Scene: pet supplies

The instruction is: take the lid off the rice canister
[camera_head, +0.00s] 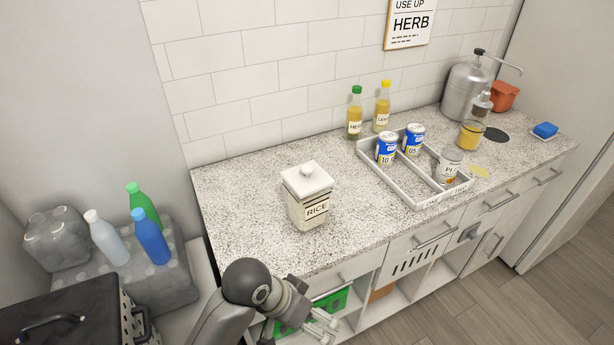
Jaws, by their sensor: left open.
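The rice canister (308,211) is a cream, square-sided jar with a RICE label, standing upright on the speckled counter. Its white lid (307,178) with a round knob sits on top of it. My left gripper (326,326) is at the bottom of the view, in front of the counter's front edge and lower in the picture than the canister. It is open and apart from the canister, with nothing seen between its fingers. My right gripper is not in view.
A grey divided tray (429,200) with several cans stands right of the canister. Two bottles (354,115) stand behind the tray by the tiled wall. A metal dispenser (464,92) is farther right. The counter (240,215) around the canister is clear.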

